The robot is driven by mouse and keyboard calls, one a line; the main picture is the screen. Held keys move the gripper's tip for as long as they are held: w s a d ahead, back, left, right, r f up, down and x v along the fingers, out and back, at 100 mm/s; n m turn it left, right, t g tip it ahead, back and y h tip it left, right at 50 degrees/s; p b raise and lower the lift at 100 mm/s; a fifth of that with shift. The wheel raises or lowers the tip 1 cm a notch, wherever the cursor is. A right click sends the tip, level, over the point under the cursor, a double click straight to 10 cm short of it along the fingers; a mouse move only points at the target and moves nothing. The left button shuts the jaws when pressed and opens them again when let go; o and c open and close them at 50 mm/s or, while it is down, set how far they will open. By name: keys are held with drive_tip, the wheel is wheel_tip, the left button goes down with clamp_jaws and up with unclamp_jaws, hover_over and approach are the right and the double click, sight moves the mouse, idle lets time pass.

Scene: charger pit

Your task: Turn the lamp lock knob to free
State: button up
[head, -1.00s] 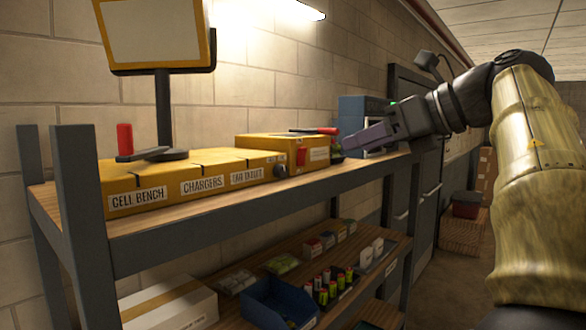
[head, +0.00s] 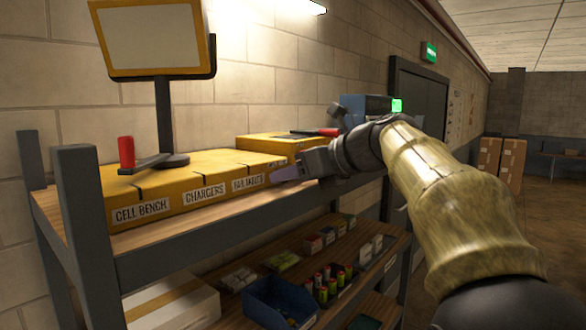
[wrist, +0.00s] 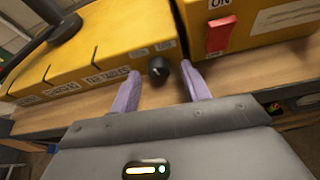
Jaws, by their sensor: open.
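A small black knob (wrist: 158,67) sits on the front face of the yellow box (wrist: 105,50) in the wrist view, near that box's right end. My gripper (wrist: 158,82) has its two purple fingers apart, one to each side of the knob in the picture. The gap between them looks empty, and I cannot tell whether either finger touches the knob. In the head view my gripper (head: 285,173) is at the front of the yellow boxes and hides the knob. The knob's pointer setting is too small to read.
A red switch (wrist: 220,35) marked ON is on the neighbouring box, right of my fingers. A red-handled lever (head: 127,153) stands on the left box. The wooden shelf (head: 150,235) edge runs below. A blue bin (head: 265,308) and several batteries are on the lower shelf.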

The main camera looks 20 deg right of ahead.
drive_tip(key=shift+w+a, duration=0.15)
drive_tip(key=shift+w, duration=0.05)
drive_tip(key=shift+s+d, duration=0.1)
drive_tip(key=shift+d, duration=0.1)
drive_tip(key=shift+c, duration=0.9)
drive_tip(key=shift+s+a, duration=0.15)
drive_tip(key=c, duration=0.8)
drive_tip(key=shift+m+y+p, duration=0.4)
drive_tip(key=shift+m, duration=0.1)
drive_tip(key=o, duration=1)
